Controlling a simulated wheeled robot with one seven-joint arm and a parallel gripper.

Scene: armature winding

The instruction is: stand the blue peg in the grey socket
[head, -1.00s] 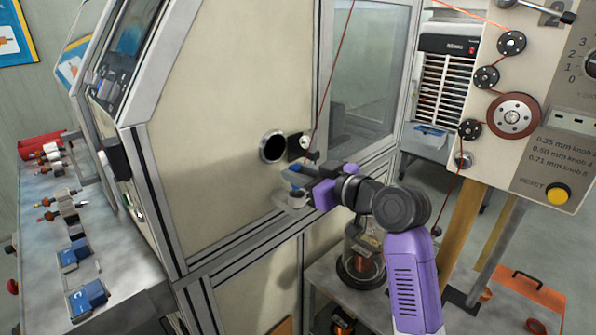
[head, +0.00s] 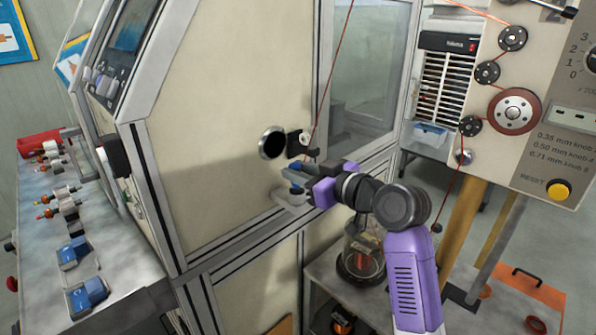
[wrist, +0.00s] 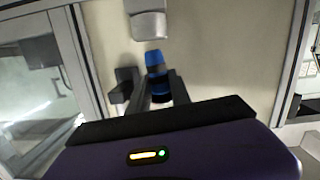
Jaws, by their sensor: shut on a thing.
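The blue peg (head: 296,189) is between my gripper's fingers, just over the grey socket. In the wrist view the peg (wrist: 156,66) shows its blue end beyond the dark fingers, pointing at the socket. The grey socket (head: 288,199) is a pale bracket on the cream machine panel, below my gripper; in the wrist view it (wrist: 148,22) is at the top. My gripper (head: 294,174) is shut on the peg, and the wrist view shows its fingers (wrist: 158,90) around it. A narrow gap shows between peg and socket in the wrist view; the socket's opening is hidden.
A round dark hole (head: 272,143) and a small black wire guide (head: 300,142) are on the panel just above my gripper. A red wire (head: 334,75) runs down close by. A glass window (head: 365,80) is to the right.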

